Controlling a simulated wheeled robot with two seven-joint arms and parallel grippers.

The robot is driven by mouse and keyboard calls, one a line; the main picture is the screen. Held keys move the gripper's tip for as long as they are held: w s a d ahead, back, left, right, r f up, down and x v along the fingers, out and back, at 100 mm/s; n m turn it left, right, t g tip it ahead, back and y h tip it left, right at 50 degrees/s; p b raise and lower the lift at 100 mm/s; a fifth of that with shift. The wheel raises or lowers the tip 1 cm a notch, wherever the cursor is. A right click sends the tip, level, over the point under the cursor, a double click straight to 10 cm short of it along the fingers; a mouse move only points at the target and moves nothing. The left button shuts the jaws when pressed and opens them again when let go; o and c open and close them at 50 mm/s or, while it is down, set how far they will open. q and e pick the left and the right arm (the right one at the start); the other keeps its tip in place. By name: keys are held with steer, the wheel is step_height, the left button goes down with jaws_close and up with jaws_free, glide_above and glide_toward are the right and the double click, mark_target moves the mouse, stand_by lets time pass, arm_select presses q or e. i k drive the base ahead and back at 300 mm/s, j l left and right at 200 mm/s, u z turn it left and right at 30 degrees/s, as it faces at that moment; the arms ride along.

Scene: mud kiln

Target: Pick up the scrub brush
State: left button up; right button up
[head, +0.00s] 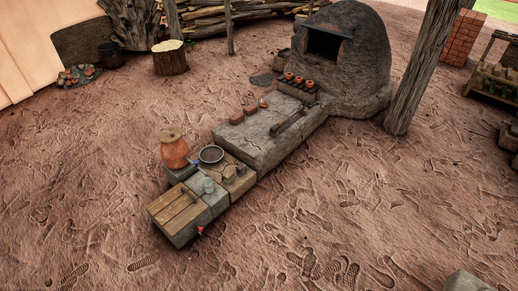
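I cannot make out the scrub brush for sure. Small brown and grey items, too small to identify, lie by the dark round bowl (212,154) on the low stone work bench (206,202). One is a small brown block (241,170) right of the bowl. A long dark tool (288,124) lies on the wider stone slab (262,146) behind; its kind is unclear. Neither of my grippers shows in the head view.
A lidded orange jar (174,148) stands left of the bowl. Brown bricks (237,117) sit on the slab, with small orange pots (298,80) before the mud kiln (345,60). A wooden post (422,70) stands right of the kiln. The trodden ground (350,215) in front is open.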

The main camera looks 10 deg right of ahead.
mark_target(228, 176)
steer(key=i+z, duration=0.5)
steer(key=i, duration=0.65)
